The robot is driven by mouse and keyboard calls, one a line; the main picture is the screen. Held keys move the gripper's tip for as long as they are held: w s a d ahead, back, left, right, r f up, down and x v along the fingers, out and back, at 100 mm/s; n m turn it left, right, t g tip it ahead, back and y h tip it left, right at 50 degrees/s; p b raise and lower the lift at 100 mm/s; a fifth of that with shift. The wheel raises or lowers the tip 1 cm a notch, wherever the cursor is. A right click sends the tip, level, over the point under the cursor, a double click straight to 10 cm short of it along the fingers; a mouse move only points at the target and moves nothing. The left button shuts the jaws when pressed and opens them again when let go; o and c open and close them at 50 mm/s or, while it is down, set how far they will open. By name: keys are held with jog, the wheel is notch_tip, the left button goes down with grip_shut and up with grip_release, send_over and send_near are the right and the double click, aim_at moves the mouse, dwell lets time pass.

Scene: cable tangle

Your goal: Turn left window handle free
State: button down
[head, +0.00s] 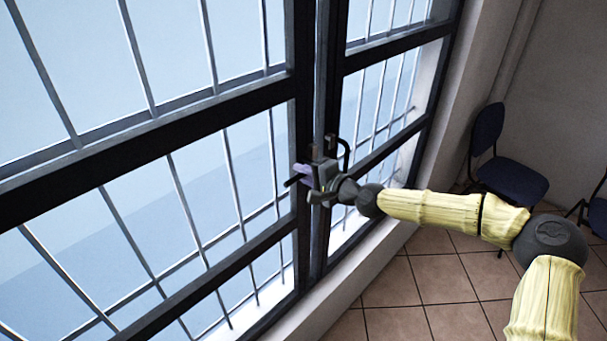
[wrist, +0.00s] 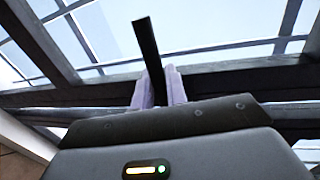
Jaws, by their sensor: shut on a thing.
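My gripper (head: 303,172) is at the dark middle frame where the two window leaves meet. Its two pale purple fingers are shut on the left window handle (head: 291,182), a black bar whose end sticks out to the left past the fingers. In the wrist view the handle (wrist: 147,42) shows as a black bar passing between the fingers (wrist: 159,84) and tilting slightly to the upper left. The handle's base is hidden behind my gripper. The right window handle (head: 344,152), black and bent, is just right of my gripper and appears apart from it.
The dark-framed window (head: 150,132) looks closed, with pale bars beyond the glass. A white sill (head: 300,312) runs below it. A dark blue chair (head: 510,180) stands by the wall at the right, with part of another at the edge. The tiled floor (head: 410,290) below my arm is clear.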

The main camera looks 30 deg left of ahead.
jog(key=shift+w+r, duration=0.1)
jog(key=c, duration=1.5)
grip_release()
jog(key=shift+d, duration=0.1)
jog(key=b+v, duration=0.4)
jog(key=v, duration=1.3)
jog(key=shift+b, duration=0.4)
jog(key=shift+d, duration=0.1)
